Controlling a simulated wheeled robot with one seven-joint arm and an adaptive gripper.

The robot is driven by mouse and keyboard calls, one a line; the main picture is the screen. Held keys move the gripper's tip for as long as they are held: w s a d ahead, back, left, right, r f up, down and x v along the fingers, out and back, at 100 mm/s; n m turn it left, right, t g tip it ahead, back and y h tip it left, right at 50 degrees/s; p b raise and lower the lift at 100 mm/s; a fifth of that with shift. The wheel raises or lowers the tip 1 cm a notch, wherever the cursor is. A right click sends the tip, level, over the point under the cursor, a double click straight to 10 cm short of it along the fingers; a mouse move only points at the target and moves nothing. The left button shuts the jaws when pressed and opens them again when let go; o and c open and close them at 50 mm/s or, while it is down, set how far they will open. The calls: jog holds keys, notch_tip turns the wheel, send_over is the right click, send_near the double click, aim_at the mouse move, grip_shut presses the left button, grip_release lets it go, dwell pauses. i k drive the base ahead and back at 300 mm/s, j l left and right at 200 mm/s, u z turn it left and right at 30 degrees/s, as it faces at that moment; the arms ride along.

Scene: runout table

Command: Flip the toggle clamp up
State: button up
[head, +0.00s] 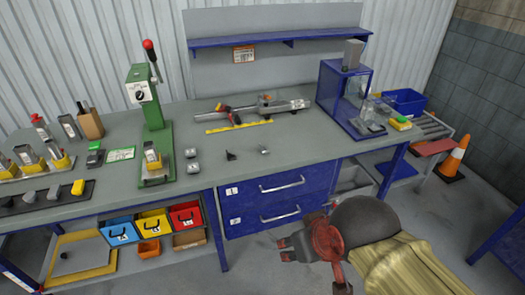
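A long grey metal fixture (275,106) lies along the back middle of the bench, beside a yellow strip. A red-handled piece (223,108) at its left end looks like the toggle clamp, but it is too small to tell its exact position. A small orange part (266,97) sits further right on the fixture. My gripper (284,249) is low in front of the blue drawers, below the bench top and well apart from the fixture. Its dark fingers point left, with nothing visible held; their opening cannot be made out.
A green press (152,110) with a red-knobbed lever stands left of the fixture. A blue frame stand (345,95) is at the right. Small metal parts (191,160) lie near the front edge of the bench (300,165). An orange cone (453,160) stands far right.

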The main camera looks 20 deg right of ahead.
aim_at(265, 96)
jog(key=i+l+u, duration=0.1)
jog(key=i+u, duration=0.35)
jog(key=i, duration=0.65)
